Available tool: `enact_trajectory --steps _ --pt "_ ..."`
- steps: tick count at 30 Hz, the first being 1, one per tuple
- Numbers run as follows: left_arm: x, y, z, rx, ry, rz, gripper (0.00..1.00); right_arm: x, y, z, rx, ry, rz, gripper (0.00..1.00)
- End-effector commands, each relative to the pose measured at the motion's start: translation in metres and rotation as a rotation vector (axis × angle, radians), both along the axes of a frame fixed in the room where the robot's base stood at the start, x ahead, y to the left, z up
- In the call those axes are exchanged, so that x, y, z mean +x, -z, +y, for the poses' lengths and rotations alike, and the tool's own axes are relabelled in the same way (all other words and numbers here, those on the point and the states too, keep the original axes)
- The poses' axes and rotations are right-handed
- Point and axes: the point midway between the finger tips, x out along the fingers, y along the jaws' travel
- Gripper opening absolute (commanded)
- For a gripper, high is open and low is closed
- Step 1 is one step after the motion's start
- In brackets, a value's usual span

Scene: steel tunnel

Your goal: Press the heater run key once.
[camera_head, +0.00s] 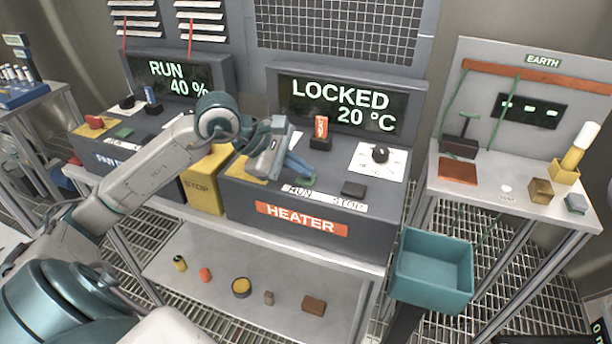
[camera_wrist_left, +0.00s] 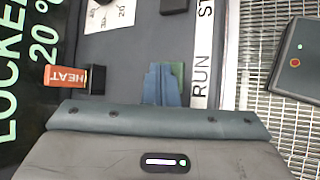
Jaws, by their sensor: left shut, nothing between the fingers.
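The heater console (camera_head: 330,222) carries an orange HEATER label, and its screen (camera_head: 345,103) reads LOCKED 20 °C. The green run key (camera_head: 309,181) lies on its top beside the printed word RUN; it also shows in the wrist view (camera_wrist_left: 178,72), partly hidden by my fingers. My left gripper (camera_head: 305,170) is shut and empty, its blue fingers pointing down over the key. In the wrist view, the fingertips (camera_wrist_left: 160,67) overlap the key's edge; I cannot tell whether they touch it. My right gripper is not in view.
An orange HEAT tag (camera_head: 321,127) stands on a black block behind the gripper. A dial (camera_head: 380,154) and a dark key (camera_head: 353,189) are to the right. A yellow STOP block (camera_head: 206,183) stands left. A teal bin (camera_head: 432,272) hangs at the right.

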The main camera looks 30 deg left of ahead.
Motion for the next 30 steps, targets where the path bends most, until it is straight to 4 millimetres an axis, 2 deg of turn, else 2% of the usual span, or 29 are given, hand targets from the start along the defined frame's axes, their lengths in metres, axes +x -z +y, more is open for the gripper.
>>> enact_trajectory --steps 13,25,30 --pt "0.0 -0.016 0.0 0.001 0.001 0.0 0.0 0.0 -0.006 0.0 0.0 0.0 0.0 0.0" --pt "0.0 -0.019 0.0 0.0 0.0 0.0 0.0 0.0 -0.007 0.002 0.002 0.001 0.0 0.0" --pt "0.0 -0.032 0.0 0.0 0.0 -0.001 0.0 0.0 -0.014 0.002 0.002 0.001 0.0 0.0"
